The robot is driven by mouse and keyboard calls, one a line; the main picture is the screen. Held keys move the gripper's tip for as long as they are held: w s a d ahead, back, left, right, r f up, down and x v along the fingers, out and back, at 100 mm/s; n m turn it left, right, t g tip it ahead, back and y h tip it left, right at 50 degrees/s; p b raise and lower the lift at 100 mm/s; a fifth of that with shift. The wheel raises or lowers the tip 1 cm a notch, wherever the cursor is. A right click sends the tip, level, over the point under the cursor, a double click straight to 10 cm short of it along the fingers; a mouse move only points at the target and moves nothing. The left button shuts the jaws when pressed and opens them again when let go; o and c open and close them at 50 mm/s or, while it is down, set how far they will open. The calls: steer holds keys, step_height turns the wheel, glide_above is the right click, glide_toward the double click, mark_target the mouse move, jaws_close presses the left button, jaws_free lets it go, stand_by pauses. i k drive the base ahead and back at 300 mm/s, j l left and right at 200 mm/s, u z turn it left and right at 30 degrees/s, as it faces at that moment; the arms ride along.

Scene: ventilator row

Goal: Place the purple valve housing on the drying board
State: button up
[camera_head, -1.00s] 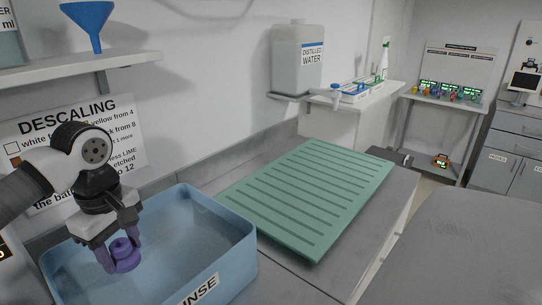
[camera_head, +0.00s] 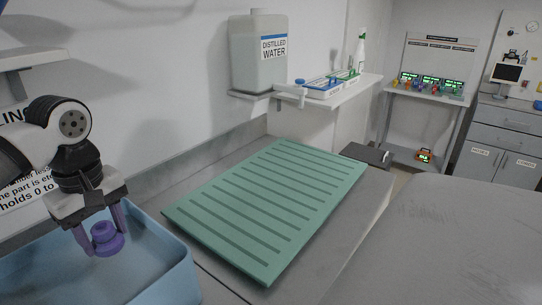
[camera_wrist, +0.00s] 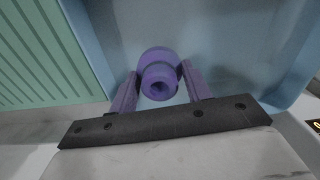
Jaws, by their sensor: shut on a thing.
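The purple valve housing (camera_head: 107,238) is a small round part with a stepped top and a central bore, which shows in the wrist view (camera_wrist: 159,72). My gripper (camera_head: 101,243) is shut on it, with one purple finger on each side. It is held over the blue rinse tub (camera_head: 184,262), near the tub's right side. The drying board (camera_head: 270,205) is a ribbed green board lying on the grey counter to the right of the tub, and its bare top is clear. It also shows at the left of the wrist view (camera_wrist: 40,60).
A distilled water jug (camera_head: 258,60) stands on a wall shelf behind the board. Blue and green trays (camera_head: 325,86) and a spray bottle (camera_head: 360,50) share the shelf beside it. A grey surface (camera_head: 440,235) lies at the right.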

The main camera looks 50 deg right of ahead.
mark_target(280, 193)
steer(key=l, duration=1.1)
steer(key=k+l, duration=0.1)
steer(key=l, duration=0.95)
